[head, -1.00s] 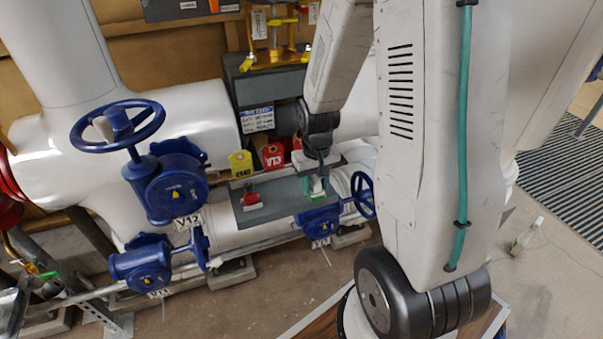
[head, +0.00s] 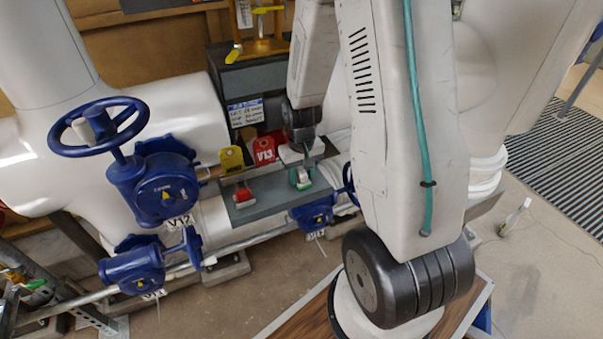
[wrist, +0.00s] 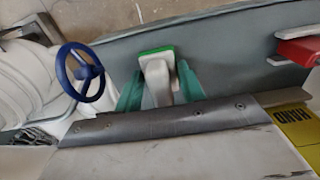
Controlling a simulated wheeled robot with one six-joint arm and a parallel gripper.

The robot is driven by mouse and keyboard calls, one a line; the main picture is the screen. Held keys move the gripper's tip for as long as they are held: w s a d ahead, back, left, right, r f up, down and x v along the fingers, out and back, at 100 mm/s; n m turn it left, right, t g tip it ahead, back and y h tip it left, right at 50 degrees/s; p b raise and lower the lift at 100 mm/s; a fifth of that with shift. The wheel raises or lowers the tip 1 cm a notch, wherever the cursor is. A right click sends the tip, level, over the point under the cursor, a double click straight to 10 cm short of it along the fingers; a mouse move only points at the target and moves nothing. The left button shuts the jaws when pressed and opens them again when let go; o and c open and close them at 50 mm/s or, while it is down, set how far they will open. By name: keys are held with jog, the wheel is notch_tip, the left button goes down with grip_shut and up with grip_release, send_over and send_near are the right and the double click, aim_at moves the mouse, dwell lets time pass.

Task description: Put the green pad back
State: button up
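The green pad (wrist: 157,52) is the green foot under a pale, whitish block in the wrist view. It also shows in the head view (head: 304,186), over the right part of a grey tray (head: 268,203). My gripper (wrist: 160,72) points down, with one teal finger on each side of the pale block, close against it. I cannot tell whether the pad touches the tray or hangs just above it. A red block on a pale base (head: 243,195) sits at the tray's left end and also shows at the wrist view's right edge (wrist: 300,50).
Blue valves with handwheels stand left (head: 99,127) and below the tray. A small blue handwheel (wrist: 80,73) is near my gripper. Yellow (head: 232,159) and red V13 (head: 265,150) tags hang behind the tray, below a dark box (head: 236,82). Open floor lies in front.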

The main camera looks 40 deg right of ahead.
aim_at(301, 170)
jog(key=o, duration=0.4)
notch_tip(301, 170, up, 12)
jog(key=s+a+r+n, duration=0.1)
jog(key=s+a+r, duration=0.65)
jog(key=r, duration=0.35)
jog(key=s+a+r, duration=0.2)
jog(key=s, duration=0.2)
jog(key=s+a+r+n, duration=0.1)
jog(key=s+a+r, duration=0.1)
jog(key=s, duration=0.2)
jog(key=s+a+r+n+t, duration=0.1)
jog(key=s+a+r, duration=0.1)
jog(key=s+a, duration=0.1)
jog(key=shift+s, duration=0.45)
